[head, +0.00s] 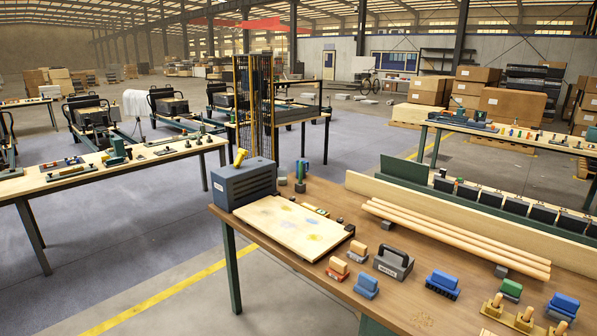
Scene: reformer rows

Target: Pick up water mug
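I cannot make out a clear water mug in the head view. On the near brown workbench (330,195) stands a grey block with a black arched handle (394,262); it has a small pale label that I cannot read. A row of dark containers with pale labels (501,205) stands behind the workbench's upright board at the right; they are too small to identify. My gripper is not in view.
A grey box (244,186) and a pale board (290,227) occupy the workbench's left part. Wooden rods (455,238) lie across its back. Brushes, including a blue one (366,285), stand near its front edge. Another table (110,168) stands left, with open floor (150,240) between.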

